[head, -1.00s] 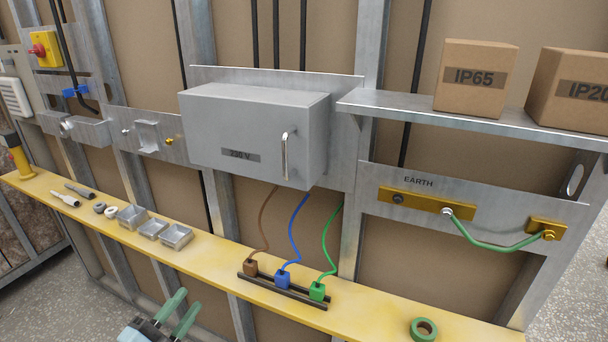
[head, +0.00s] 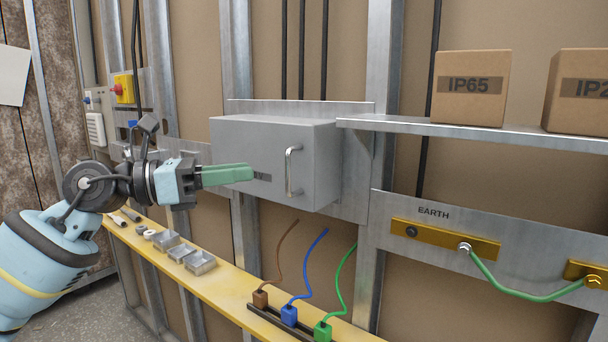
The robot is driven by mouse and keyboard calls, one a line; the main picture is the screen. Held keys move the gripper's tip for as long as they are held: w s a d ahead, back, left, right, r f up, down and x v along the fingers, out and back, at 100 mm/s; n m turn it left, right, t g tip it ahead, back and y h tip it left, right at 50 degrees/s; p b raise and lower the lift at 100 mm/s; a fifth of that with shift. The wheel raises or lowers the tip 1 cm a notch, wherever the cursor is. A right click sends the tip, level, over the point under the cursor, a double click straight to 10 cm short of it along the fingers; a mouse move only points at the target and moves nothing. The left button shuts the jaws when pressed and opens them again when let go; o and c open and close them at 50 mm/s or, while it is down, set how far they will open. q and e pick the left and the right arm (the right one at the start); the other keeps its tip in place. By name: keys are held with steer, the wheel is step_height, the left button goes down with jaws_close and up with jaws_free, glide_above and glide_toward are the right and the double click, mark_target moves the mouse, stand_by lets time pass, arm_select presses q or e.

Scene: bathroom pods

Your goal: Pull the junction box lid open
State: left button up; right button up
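The grey junction box (head: 322,160) is fixed to the metal wall frame in the middle of the head view. Its lid (head: 250,140) is closed and carries a silver upright bar handle (head: 289,171) near its right edge. My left gripper (head: 252,173) is in front of the lid, with its green fingers pointing right toward the handle, a short way left of it. The fingers partly cover the voltage label. They look close together, and I cannot tell whether there is a gap between them. Nothing shows in their grip. My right gripper is out of view.
A shelf (head: 470,133) with cardboard boxes, one marked IP65 (head: 471,88), juts out right of the junction box. Below is a yellow ledge (head: 228,300) with small metal boxes and brown, blue and green wires (head: 322,262). An earth bar (head: 445,240) is at lower right.

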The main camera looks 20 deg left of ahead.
mark_target(278, 158)
arm_select(q)
steer(key=shift+m+y, duration=0.3)
steer(key=shift+m, duration=0.1)
steer(key=shift+r+p+x, duration=0.2)
steer(key=shift+r+x, duration=0.1)
steer(key=shift+x, duration=0.95)
steer(key=shift+r+p+x, duration=0.2)
steer(key=shift+r+x, duration=0.05)
steer(key=shift+x, duration=0.95)
steer(key=shift+r+p+x, duration=0.2)
steer(key=shift+r+x, duration=0.1)
steer(key=shift+x, duration=0.95)
steer(key=shift+w, duration=0.1)
steer(key=shift+a, duration=0.1)
jaws_close()
